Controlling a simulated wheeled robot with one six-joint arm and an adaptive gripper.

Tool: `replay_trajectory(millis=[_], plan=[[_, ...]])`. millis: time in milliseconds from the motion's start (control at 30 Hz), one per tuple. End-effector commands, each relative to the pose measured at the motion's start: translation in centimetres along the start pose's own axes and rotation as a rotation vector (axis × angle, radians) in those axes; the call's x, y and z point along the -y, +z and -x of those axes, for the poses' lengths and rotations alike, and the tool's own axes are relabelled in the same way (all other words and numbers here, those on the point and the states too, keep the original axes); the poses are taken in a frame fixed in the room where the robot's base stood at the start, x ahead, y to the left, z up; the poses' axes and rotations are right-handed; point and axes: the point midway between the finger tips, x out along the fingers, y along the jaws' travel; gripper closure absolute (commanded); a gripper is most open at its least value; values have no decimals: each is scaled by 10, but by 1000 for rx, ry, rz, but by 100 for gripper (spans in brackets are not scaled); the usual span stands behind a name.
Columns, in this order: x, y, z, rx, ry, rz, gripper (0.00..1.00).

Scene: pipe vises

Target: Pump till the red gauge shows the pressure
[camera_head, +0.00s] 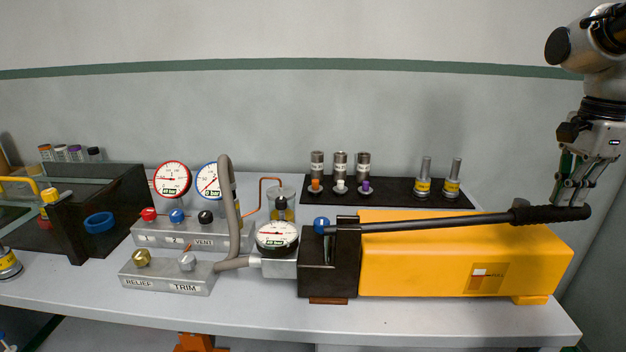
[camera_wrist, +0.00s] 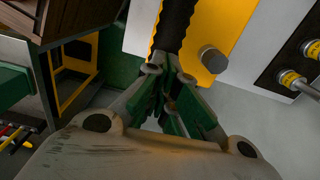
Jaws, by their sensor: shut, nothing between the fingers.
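A yellow hand pump (camera_head: 430,262) with a dark front block stands on the bench. Its long black lever (camera_head: 430,223) lies nearly level, sloping slightly up to the right to a ribbed grip. My gripper (camera_head: 570,203) is shut at the grip's right part, pointing down; I cannot tell if it touches. In the wrist view the ribbed grip (camera_wrist: 174,25) runs up from the fingertips (camera_wrist: 165,85). The red-rimmed gauge (camera_head: 172,180) stands at the left beside a blue-rimmed gauge (camera_head: 209,181). A black-rimmed gauge (camera_head: 277,237) sits at the pump's hose end. The needle readings are too small to tell.
A valve block (camera_head: 180,235) has red, blue and black knobs; a block marked RELIEF and TRIM (camera_head: 165,281) stands before it. A grey hose (camera_head: 231,210) arches up there. A black board (camera_head: 398,187) with several metal fittings lies behind the pump. The bench front is clear.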

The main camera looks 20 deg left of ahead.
Motion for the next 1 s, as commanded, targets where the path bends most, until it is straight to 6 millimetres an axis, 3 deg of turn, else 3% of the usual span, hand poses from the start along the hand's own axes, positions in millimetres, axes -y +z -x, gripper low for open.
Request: replay_trajectory(millis=[233,700,1000], plan=[[0,0,-2,0,1,0,100],[0,-4,-41,0,2,0,100],[0,-4,-47,0,1,1,100]])
